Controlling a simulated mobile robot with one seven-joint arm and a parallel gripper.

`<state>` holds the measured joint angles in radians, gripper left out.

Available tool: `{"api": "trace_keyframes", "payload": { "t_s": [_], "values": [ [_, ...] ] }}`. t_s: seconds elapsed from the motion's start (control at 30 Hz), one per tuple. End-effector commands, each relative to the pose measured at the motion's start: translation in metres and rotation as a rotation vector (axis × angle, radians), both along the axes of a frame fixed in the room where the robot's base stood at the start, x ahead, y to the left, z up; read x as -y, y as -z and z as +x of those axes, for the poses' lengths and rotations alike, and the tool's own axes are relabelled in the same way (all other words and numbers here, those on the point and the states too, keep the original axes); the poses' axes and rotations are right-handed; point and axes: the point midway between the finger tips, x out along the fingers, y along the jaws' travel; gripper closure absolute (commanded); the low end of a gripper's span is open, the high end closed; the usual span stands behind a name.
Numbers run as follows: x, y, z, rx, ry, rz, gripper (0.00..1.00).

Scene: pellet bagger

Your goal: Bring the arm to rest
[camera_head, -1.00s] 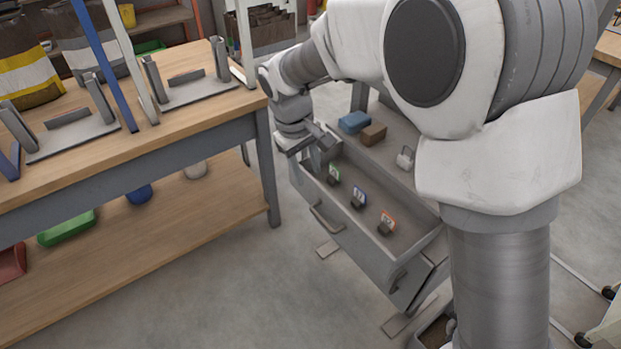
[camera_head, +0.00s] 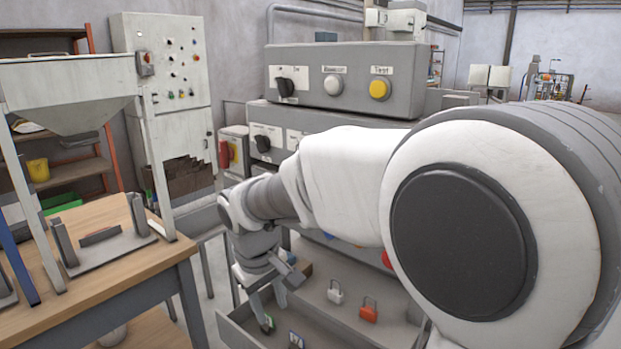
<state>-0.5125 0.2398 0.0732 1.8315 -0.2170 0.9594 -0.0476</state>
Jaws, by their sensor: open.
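My arm reaches from the right edge across the middle of the picture. It bends down at the wrist, left of centre. My gripper (camera_head: 287,276) is open, with nothing seen between its fingers. It hangs in front of the grey control stand, over or near the open drawer (camera_head: 240,332) at its foot. The exact gap to the drawer cannot be told. A small tag (camera_head: 296,339) stands in the drawer at the bottom edge of the picture.
A control box (camera_head: 345,80) with a black switch, a white button and a yellow button stands behind my arm. A white padlock (camera_head: 335,292) and a red padlock (camera_head: 368,309) are on the stand's shelf. A wooden bench (camera_head: 105,215) with a metal holder is at left.

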Motion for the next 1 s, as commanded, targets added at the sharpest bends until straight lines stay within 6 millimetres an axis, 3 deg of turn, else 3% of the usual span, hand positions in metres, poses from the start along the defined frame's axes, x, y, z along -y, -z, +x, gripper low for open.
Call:
{"api": "trace_keyframes", "payload": {
  "t_s": [0.03, 0.2, 0.5, 0.7, 1.0],
  "values": [
    [0.02, -0.015, -0.005, 0.019, 0.043, 0.019, 0.55],
    [0.075, -0.047, -0.028, 0.068, 0.175, 0.076, 0.55],
    [0.157, -0.079, -0.088, 0.166, 0.404, 0.176, 0.55],
    [0.194, -0.083, -0.133, 0.235, 0.545, 0.241, 0.55],
    [0.223, -0.078, -0.183, 0.32, 0.701, 0.316, 0.55]
  ]
}}
